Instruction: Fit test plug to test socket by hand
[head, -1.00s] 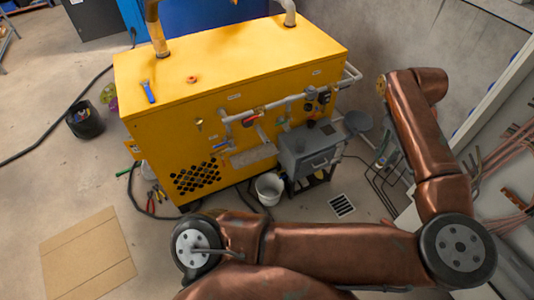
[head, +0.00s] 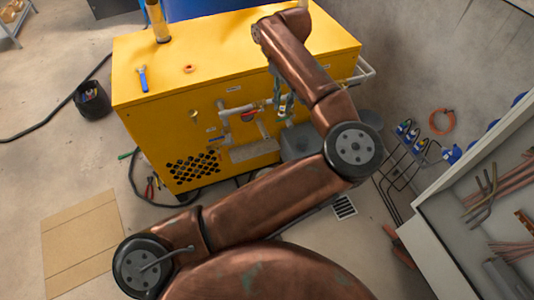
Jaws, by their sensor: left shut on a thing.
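My left gripper (head: 285,108) hangs under its wrist in front of the upper right part of the yellow tank's front, beside the grey pipework (head: 242,109). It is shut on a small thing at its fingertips. That thing is mostly hidden and too small to make out, so I cannot tell if it is the test plug. A small brass fitting (head: 194,114) sits on the tank's front, to the left of the pipework. I cannot tell which fitting is the test socket, and my arm covers part of that area. My right gripper is not in view.
The yellow tank (head: 150,92) carries a blue-handled tool (head: 142,78) and an orange ring (head: 189,69) on top. A grey box (head: 300,143) stands below the gripper. A black bucket (head: 92,101) and cardboard (head: 82,242) lie left. An open cabinet (head: 440,240) stands right.

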